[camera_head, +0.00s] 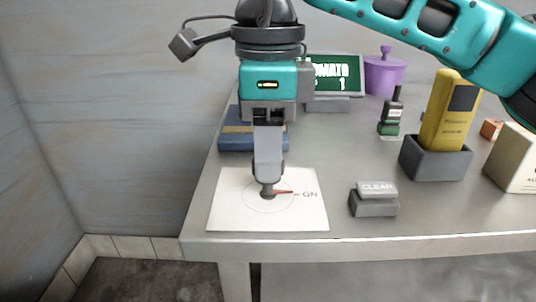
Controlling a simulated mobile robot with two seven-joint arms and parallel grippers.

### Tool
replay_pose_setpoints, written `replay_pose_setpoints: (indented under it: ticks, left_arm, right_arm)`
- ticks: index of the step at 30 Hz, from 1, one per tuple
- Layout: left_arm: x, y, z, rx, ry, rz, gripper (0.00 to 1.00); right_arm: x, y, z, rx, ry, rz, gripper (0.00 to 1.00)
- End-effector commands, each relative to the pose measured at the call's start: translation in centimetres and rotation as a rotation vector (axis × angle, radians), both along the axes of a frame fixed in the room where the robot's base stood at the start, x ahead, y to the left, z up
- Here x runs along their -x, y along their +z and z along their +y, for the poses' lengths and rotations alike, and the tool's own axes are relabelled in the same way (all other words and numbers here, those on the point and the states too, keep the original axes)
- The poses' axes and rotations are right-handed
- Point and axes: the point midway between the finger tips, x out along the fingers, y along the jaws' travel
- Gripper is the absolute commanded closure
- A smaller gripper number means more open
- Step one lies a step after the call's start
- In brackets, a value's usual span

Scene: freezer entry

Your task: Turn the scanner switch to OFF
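The switch is a dark knob (267,192) on a white square plate (228,213) at the table's front left. Its red pointer (284,192) points right, at the word ON. No OFF mark shows. My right gripper (267,183) points straight down over the knob, with its fingertips at the knob's top. I see the fingers edge-on, one behind the other, so the gap between them and whether they grip the knob are hidden. A yellow handheld device (450,112), possibly the scanner, stands in a grey holder (435,164) on the right. My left gripper is not in view.
A grey CLEAR button (375,199) sits right of the plate. Behind stand a blue book-like block (235,137), a green display (338,75), a purple pot (384,77) and a dark green bottle (391,117). A white box (514,158) is at the right edge. A wall closes the left side.

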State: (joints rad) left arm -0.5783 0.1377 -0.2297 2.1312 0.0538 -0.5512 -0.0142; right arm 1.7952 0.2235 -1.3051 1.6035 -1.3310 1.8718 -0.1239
Motion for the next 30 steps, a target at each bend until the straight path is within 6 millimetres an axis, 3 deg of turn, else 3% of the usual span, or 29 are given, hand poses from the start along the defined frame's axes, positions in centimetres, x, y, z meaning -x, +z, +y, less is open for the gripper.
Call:
replay_pose_setpoints:
  ticks: [9,22,30]
  left_arm:
    - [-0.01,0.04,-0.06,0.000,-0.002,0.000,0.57]
    - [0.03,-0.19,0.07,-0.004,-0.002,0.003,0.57]
    - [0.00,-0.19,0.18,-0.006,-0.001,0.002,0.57]
  right_arm:
    - [0.00,-0.31,-0.01,0.000,0.000,0.000,0.61]
    - [0.01,-0.28,0.01,0.000,0.001,0.000,1.00]
    - [0.01,-0.26,0.01,0.000,0.003,0.000,1.00]
